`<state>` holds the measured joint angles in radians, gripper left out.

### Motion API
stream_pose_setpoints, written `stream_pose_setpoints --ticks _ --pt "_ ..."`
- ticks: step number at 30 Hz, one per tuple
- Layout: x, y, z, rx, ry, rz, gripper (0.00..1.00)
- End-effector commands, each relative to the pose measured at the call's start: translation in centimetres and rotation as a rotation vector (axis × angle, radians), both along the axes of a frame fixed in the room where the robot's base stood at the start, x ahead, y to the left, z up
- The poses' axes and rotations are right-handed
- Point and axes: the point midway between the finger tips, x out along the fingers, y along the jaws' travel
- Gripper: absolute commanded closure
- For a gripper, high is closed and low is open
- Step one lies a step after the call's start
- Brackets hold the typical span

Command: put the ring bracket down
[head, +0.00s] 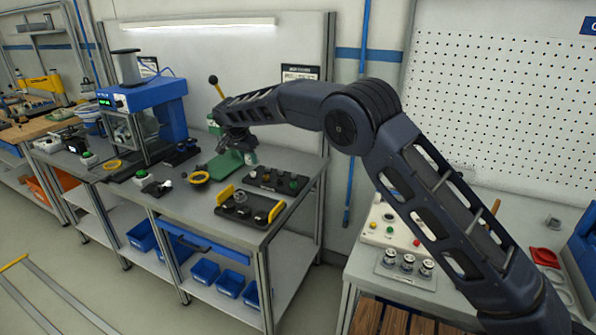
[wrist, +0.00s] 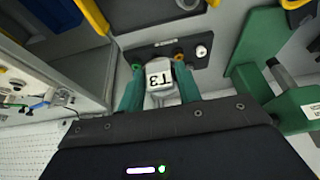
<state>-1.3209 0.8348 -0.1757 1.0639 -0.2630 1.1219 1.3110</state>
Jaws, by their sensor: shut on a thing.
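My gripper (wrist: 160,75) has teal fingers in the wrist view. It is shut on a pale grey part with a white label, taken as the ring bracket (wrist: 160,96); its shape is mostly hidden between the fingers. The label's marks look upside down. In the head view my gripper (head: 233,142) is over the back of the grey workbench (head: 185,213), beside the green press-like device (head: 224,166). The held part cannot be made out there.
A black tray with yellow handles (head: 231,218) and a black plate with coloured knobs (head: 276,180) are on the bench. The plate-like black strip (wrist: 150,58) lies beyond the fingers in the wrist view.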

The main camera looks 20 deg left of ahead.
Motion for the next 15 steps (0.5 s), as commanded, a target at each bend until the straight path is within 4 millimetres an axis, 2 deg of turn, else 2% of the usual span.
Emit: stream_pose_setpoints --ticks 8,11,15 --pt "0.4 -0.3 0.3 0.000 0.000 -0.007 0.92" --pt "1.9 -1.2 0.4 0.000 -0.001 -0.030 0.92" --pt "5.8 -3.9 0.4 -0.002 -0.001 -0.096 0.92"
